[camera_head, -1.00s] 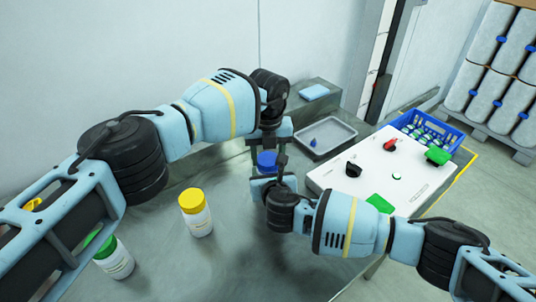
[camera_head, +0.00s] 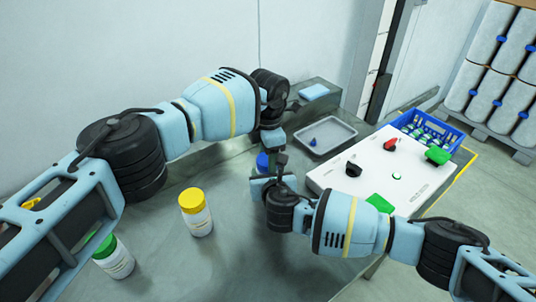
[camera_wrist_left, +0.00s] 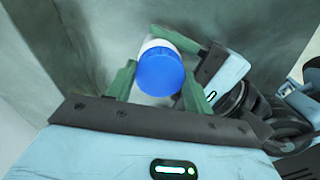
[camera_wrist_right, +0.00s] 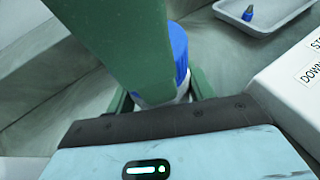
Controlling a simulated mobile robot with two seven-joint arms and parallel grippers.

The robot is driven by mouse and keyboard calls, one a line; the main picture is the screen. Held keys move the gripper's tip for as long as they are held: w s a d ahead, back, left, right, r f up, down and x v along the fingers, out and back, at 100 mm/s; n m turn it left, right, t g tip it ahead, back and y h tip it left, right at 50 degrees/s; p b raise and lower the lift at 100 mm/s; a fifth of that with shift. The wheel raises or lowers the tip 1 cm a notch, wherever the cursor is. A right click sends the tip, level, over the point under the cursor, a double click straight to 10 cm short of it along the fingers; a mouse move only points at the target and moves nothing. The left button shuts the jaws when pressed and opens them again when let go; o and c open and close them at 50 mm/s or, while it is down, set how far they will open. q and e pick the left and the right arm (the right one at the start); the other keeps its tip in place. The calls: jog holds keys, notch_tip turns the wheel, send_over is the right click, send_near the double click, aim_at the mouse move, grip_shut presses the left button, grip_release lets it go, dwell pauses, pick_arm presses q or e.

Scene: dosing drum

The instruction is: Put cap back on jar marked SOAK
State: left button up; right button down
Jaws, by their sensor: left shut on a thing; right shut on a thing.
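A blue cap (camera_wrist_left: 160,72) sits between the two green fingers of my left gripper (camera_wrist_left: 158,80), which is shut on it. The cap also shows in the head view (camera_head: 262,161), partly hidden by the gripper. The cap is over a white jar (camera_wrist_left: 155,44), which shows as a sliver beside it; I cannot tell whether it is fully seated. My right gripper (camera_wrist_right: 160,97) is shut on this jar from the side, below the cap. A green finger of the other gripper blocks much of the right wrist view. The jar's label is hidden, so SOAK cannot be read.
A yellow-capped jar (camera_head: 195,211) and a green-capped jar (camera_head: 113,257) stand on the grey bench to the left. A grey tray (camera_head: 328,136) holds a small blue item. A white panel (camera_head: 375,170) with knobs and a blue crate (camera_head: 440,131) are at right.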

pick_arm(q)
jog(key=o, duration=0.9)
jog(key=shift+c, duration=0.2)
jog(key=shift+o, duration=0.3)
jog(key=shift+s, duration=0.1)
jog(key=shift+s+d, duration=0.1)
